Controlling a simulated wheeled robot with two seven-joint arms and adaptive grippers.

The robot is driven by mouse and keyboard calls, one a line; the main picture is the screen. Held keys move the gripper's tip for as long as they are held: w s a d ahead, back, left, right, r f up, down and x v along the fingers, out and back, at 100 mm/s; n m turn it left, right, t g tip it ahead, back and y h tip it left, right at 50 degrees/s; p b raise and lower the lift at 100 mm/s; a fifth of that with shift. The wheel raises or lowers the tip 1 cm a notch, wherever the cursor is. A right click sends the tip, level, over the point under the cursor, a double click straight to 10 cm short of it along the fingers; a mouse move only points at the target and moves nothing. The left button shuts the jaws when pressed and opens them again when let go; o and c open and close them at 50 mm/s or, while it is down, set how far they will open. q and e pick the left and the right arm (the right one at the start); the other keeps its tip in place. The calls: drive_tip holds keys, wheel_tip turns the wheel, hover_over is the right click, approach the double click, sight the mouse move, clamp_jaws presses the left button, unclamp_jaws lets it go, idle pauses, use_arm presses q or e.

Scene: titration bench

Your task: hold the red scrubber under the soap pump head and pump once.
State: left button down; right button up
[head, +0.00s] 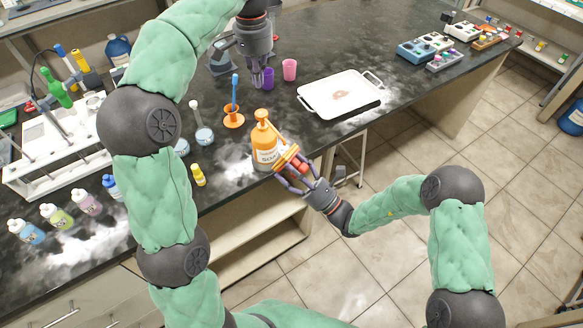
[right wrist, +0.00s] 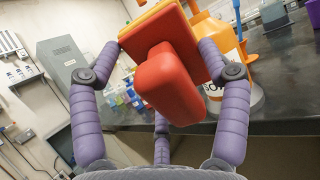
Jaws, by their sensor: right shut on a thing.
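The orange soap bottle (head: 264,135) stands upright near the bench's front edge, with its pump head (head: 261,114) on top. Its labelled side shows partly behind the scrubber in the right wrist view (right wrist: 212,38). My right gripper (head: 289,170) is shut on the red scrubber (head: 298,163), just right of the bottle and below the pump head's height.
A purple cup (head: 268,78) and a pink cup (head: 289,70) stand near my left gripper. An orange stand (head: 233,118) with a blue brush and small flasks (head: 204,138) are left of the bottle. A white tray (head: 320,100) lies to the right. A yellow bottle (head: 198,176) stands in front.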

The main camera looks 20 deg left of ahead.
drive_tip(key=s+d+f+p, duration=0.1)
drive_tip(key=s+d, duration=0.4)
drive_tip(key=d, duration=0.2)
drive_tip(key=shift+s+p, duration=0.3)
drive_tip(key=shift+p, duration=0.05)
idle(0.6)
drive_tip(key=shift+d, duration=0.1)
idle(0.4)
